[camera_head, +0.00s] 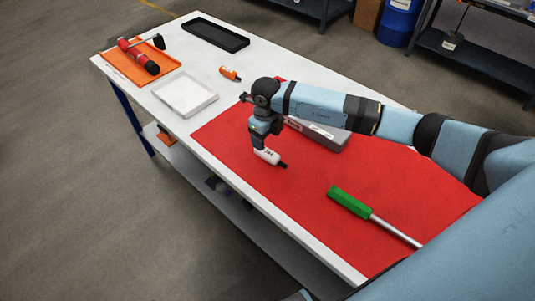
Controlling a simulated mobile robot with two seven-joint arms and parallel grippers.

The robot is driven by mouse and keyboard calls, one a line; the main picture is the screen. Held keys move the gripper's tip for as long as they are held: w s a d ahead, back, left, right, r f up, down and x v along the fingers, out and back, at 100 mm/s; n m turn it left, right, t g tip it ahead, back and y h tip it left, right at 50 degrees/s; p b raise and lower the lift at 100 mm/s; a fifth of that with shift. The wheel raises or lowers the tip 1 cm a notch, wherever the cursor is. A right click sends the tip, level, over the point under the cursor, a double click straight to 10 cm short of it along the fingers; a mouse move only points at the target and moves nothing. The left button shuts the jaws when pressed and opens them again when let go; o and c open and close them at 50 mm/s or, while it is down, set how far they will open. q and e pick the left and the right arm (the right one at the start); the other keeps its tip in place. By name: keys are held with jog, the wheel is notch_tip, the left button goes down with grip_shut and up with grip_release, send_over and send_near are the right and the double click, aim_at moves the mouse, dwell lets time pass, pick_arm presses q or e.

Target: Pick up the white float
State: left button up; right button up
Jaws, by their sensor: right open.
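The white float (268,156) is a small white cylinder with a dark tip at its right end. It lies on or just above the red mat (230,148), near the mat's left edge. My right gripper (259,141) is directly above the float, pointing down, with its fingers at or very close to it. The jaws are open, and the fingertips are small and partly hidden, so I cannot tell whether they touch the float. My left gripper is not in view.
A grey box (325,138) sits behind the right arm. A green-handled tool (350,202) lies on the mat at right. An orange bottle (229,73), a white tray (184,95), a black tray (215,34) and an orange tray (113,60) holding a red tool (138,56) occupy the table's far end.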

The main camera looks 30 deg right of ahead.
aim_at(268, 152)
jog(key=shift+s+f+p, duration=0.15)
jog(key=shift+f+p, duration=0.05)
jog(key=shift+f, duration=1.55)
jog(key=shift+s+f+p, duration=0.15)
jog(key=shift+f+p, duration=0.05)
jog(key=shift+f, duration=1.55)
jog(key=c, duration=1)
